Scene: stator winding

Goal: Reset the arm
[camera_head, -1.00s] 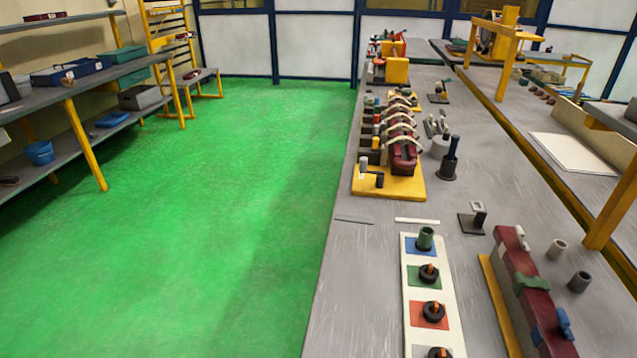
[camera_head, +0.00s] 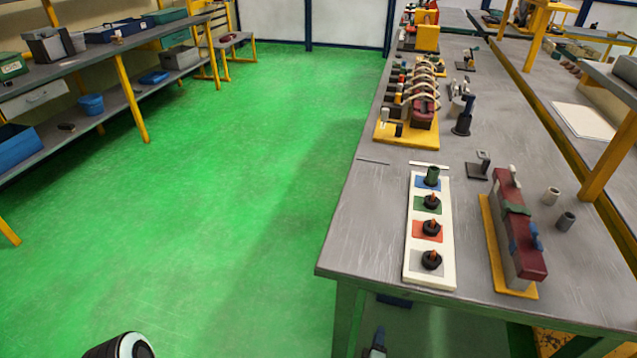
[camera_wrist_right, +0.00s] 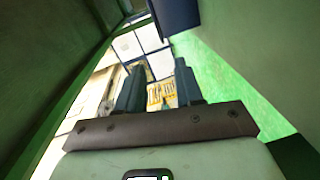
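My right gripper (camera_head: 377,342) shows small at the bottom of the head view, below the table's front edge. In the right wrist view its two dark fingers (camera_wrist_right: 159,88) stand apart with nothing between them, so it is open and empty. A white and black rounded part of my left arm (camera_head: 120,346) shows at the bottom left of the head view. My left gripper itself is out of view. The grey worktable (camera_head: 345,230) lies ahead on the right.
On the table are a white board (camera_head: 418,273) with coloured squares and black pieces, a dark red block (camera_head: 530,259) on a yellow base, and a yellow-based fixture (camera_head: 395,137). Shelves (camera_head: 70,70) line the left. The green floor (camera_head: 220,190) between is clear.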

